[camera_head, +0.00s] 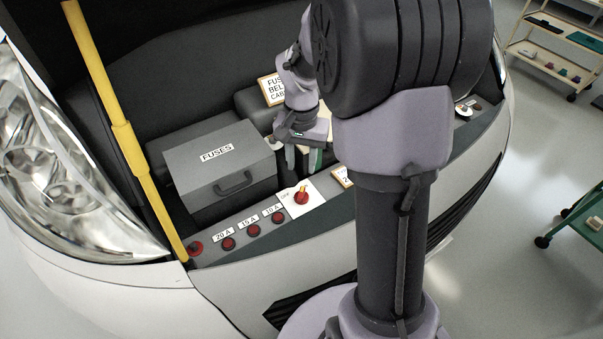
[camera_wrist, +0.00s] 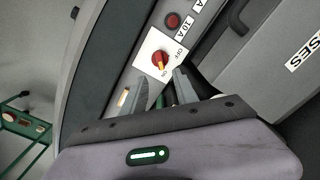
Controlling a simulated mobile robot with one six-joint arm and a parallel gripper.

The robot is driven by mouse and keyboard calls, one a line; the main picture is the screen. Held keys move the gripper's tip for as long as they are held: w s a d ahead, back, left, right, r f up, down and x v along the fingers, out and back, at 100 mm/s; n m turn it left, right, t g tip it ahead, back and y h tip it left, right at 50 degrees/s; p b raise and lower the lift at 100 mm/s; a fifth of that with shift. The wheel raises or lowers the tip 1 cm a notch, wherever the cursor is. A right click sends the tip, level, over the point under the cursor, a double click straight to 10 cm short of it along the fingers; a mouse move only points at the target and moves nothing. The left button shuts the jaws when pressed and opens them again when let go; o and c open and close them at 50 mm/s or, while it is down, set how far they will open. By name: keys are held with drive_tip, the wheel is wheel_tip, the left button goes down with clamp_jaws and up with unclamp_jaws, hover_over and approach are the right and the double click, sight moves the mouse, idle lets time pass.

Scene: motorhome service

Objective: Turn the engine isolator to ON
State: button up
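The engine isolator is a red knob (camera_head: 301,198) with a yellow pointer, on a white plate marked OFF and ON. It also shows in the wrist view (camera_wrist: 159,60), where the yellow pointer lies toward the ON label and away from OFF. My gripper (camera_head: 299,172) hangs just behind the knob in the head view. In the wrist view my gripper (camera_wrist: 162,82) has its two grey fingers spread apart and empty. The knob lies just beyond the fingertips, and I see no contact.
A grey FUSES box (camera_head: 205,178) with a handle stands left of my gripper. Several red buttons (camera_head: 254,231) with amp labels line the panel. A yellow prop (camera_head: 122,130) rises at the left. A shelf (camera_head: 555,60) and a green trolley (camera_head: 585,225) stand at the right, with bare floor between.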

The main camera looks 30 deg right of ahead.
wheel_tip(320, 180, up, 6)
drive_tip(key=p, duration=0.1)
drive_tip(key=shift+r+p, duration=0.2)
drive_tip(key=shift+p, duration=0.1)
drive_tip(key=s+a+r+n+t+y+b, duration=0.1)
drive_tip(key=s+a+r+n+t, duration=0.1)
drive_tip(key=s+a, duration=0.6)
drive_tip(key=s+a+r+n+t+y+b, duration=0.1)
drive_tip(key=s+a+r+n+t+b, duration=0.1)
drive_tip(key=s+a, duration=0.6)
wheel_tip(320, 180, up, 3)
drive_tip(key=shift+s+a+f+t+b, duration=0.2)
drive_tip(key=shift+s+t+b, duration=0.1)
drive_tip(key=shift+s+t, duration=0.55)
